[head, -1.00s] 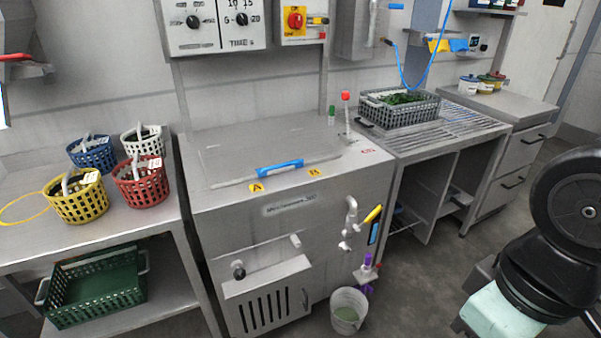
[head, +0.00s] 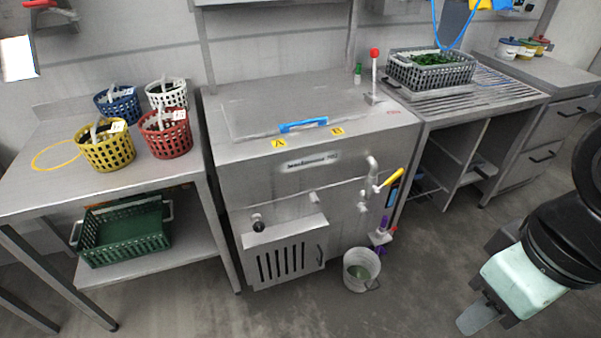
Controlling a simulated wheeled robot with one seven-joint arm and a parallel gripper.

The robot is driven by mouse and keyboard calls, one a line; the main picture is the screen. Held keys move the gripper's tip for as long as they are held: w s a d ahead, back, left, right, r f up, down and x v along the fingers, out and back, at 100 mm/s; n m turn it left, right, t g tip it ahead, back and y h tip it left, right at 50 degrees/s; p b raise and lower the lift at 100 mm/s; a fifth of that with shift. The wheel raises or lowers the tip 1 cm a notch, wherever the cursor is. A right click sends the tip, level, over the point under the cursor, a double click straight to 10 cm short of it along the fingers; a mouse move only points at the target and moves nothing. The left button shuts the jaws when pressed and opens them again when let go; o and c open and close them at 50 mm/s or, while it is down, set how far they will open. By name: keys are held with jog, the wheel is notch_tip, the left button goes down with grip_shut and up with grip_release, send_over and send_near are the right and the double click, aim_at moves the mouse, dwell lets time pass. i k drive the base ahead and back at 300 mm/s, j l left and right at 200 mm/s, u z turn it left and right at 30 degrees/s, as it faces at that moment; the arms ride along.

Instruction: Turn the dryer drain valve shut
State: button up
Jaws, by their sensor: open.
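The steel dryer cabinet (head: 270,190) stands in the middle of the head view, its lid closed. Low on its right front is a small valve with a purple handle (head: 383,223), above and right of a grey bucket (head: 362,272). Higher up is a curved pipe (head: 371,170) with a yellow lever (head: 390,178) slanting up to the right. No label shows which of the two is the drain valve, and I cannot tell their settings. My gripper (head: 482,312) is at the lower right, open and empty, well apart from both; its finger shows only partly.
The bucket stands on the floor in front of the dryer's right corner. Colored baskets (head: 106,146) stand on the left table, with a green crate (head: 125,232) on its shelf. A draining counter (head: 490,97) adjoins at right. Floor between my gripper and the dryer is clear.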

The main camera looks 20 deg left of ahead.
aim_at(397, 174)
jog(key=i+j, duration=0.2)
jog(key=i, duration=0.2)
jog(key=i+j, duration=0.15)
jog(key=i, duration=0.2)
jog(key=i+j, duration=0.2)
jog(key=i, duration=0.2)
